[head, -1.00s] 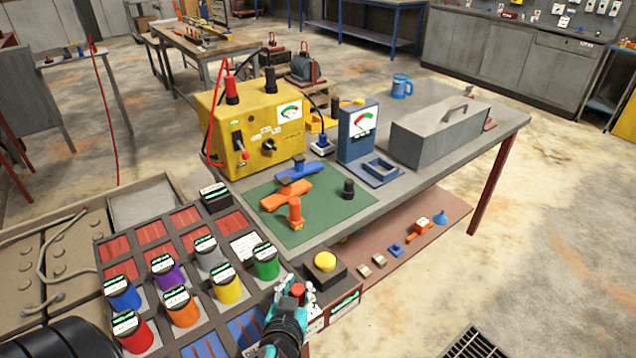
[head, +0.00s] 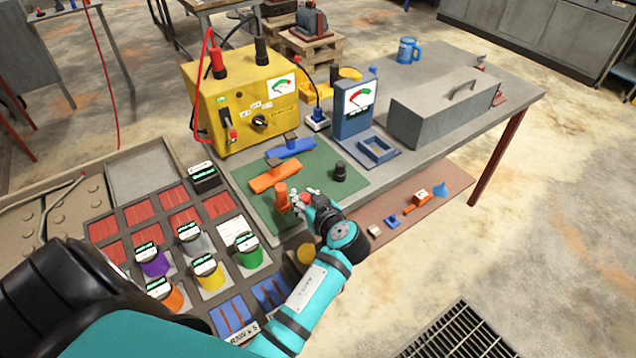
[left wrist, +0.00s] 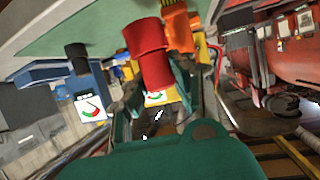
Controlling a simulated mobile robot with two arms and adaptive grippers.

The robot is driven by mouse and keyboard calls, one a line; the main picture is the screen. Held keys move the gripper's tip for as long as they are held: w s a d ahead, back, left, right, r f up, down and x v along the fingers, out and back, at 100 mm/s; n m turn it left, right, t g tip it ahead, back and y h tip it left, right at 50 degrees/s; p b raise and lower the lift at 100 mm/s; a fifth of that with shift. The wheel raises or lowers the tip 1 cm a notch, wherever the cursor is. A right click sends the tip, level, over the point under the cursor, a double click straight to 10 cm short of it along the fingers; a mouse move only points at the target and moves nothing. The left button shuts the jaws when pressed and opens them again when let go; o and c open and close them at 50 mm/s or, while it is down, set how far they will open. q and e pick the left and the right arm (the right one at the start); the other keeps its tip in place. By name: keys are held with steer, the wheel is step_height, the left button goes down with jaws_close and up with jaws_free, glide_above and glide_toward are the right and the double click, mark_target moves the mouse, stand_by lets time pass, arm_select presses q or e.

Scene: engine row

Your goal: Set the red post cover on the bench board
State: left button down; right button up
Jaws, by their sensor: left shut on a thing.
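The red post cover (left wrist: 148,52) is a short red cylinder between the fingers of my left gripper (head: 304,200). In the head view only a little red (head: 306,197) shows between the fingers. The gripper is shut on the cover at the near edge of the green bench board (head: 318,168). In the left wrist view the cover is tilted and close to the green surface; I cannot tell whether it touches. An upright orange piece (head: 281,196) stands just left of the gripper. A black post cover (head: 340,171) stands on the board to the right. My right gripper is out of view.
A yellow power unit (head: 225,110) stands behind the board. A blue meter (head: 353,112) and a grey toolbox (head: 430,115) stand to the right. A blue clamp-like piece (head: 291,147) and an orange one (head: 272,177) lie on the board. A compartment tray holds several coloured jars.

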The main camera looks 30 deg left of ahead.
arm_select(q)
steer(key=w, duration=0.1)
steer(key=w+b, duration=0.1)
steer(key=w, duration=0.1)
steer(key=w+f, duration=0.1)
steer(key=w, duration=0.1)
steer(key=shift+w+a, duration=0.15)
steer(key=shift+a, duration=0.25)
steer(key=w, duration=0.1)
steer(key=w+b, duration=0.2)
steer(key=w, duration=0.1)
steer(key=shift+a+f, duration=0.15)
steer(key=shift+a, duration=0.2)
steer(key=shift+w, duration=0.2)
steer(key=shift+f, duration=0.35)
step_height(320, 180, down, 2)
steer(key=shift+f+b, duration=0.2)
steer(key=shift+b, duration=0.75)
steer(key=shift+f, duration=0.2)
steer(key=shift+r, duration=0.1)
steer(key=c, duration=1.6)
jaws_free()
steer(key=o, duration=0.5)
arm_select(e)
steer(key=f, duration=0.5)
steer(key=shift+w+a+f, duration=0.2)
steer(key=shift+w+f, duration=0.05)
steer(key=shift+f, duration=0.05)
